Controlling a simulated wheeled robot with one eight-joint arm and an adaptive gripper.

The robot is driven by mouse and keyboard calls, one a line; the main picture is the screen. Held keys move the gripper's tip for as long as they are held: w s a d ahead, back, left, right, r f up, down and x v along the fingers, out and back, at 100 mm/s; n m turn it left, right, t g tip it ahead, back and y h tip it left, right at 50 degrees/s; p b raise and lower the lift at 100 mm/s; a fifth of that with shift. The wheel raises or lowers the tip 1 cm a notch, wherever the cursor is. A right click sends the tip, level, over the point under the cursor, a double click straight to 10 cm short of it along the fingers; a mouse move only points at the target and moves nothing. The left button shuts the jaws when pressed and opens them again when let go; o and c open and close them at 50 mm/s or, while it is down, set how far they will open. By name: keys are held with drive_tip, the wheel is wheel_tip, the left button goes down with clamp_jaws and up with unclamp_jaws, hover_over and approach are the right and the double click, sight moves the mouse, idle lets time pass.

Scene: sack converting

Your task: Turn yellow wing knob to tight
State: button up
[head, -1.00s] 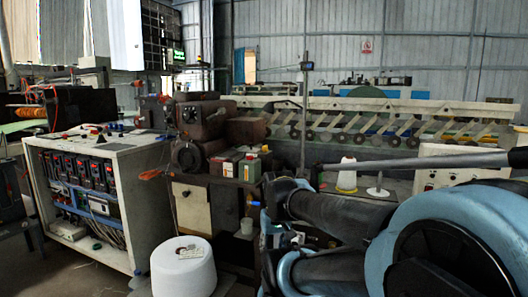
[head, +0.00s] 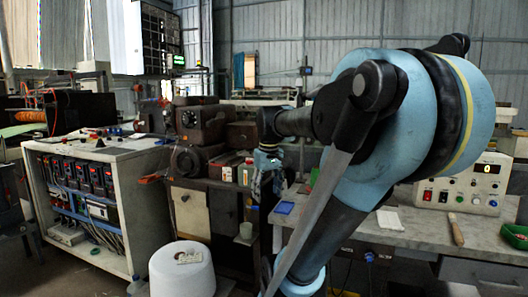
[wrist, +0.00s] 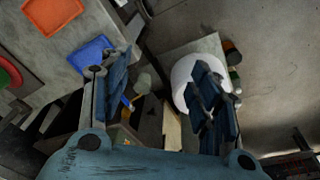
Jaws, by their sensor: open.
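I cannot make out the yellow wing knob for certain in either view. My gripper (wrist: 162,92) is open, with its two blue fingers wide apart and nothing between them. In the head view my gripper (head: 267,172) hangs down at the left end of the grey worktable, in front of the dark machine bench. Small yellowish patches show below the fingers in the wrist view, but they are too blurred to name. My arm hides much of the middle of the head view.
The grey worktable (head: 395,228) carries a control box (head: 462,184) with a lit display and a blue tray (wrist: 92,54). An orange tray (wrist: 52,12) lies beyond it. A large white spool (head: 183,270) stands left of my arm. A white cabinet (head: 125,165) stands further left.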

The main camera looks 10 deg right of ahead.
drive_tip(key=w+d+r+n+g, duration=0.1)
drive_tip(key=w+d+r+n, duration=0.15)
drive_tip(key=w+r, duration=0.75)
drive_tip(key=w+d+r+n, duration=0.25)
drive_tip(key=w+r, duration=0.35)
drive_tip(key=w, duration=0.9)
drive_tip(key=w+d+r+n+g, duration=0.1)
drive_tip(key=w+d+r+n, duration=0.15)
drive_tip(key=w+r, duration=0.75)
drive_tip(key=shift+n, duration=0.25)
drive_tip(key=f, duration=0.6)
drive_tip(key=w+f, duration=0.1)
drive_tip(key=f, duration=0.6)
drive_tip(key=w+f, duration=0.1)
drive_tip(key=f, duration=0.5)
drive_tip(key=shift+a+f, duration=0.2)
drive_tip(key=shift+f, duration=0.05)
drive_tip(key=shift+c, duration=0.3)
drive_tip(key=c, duration=1)
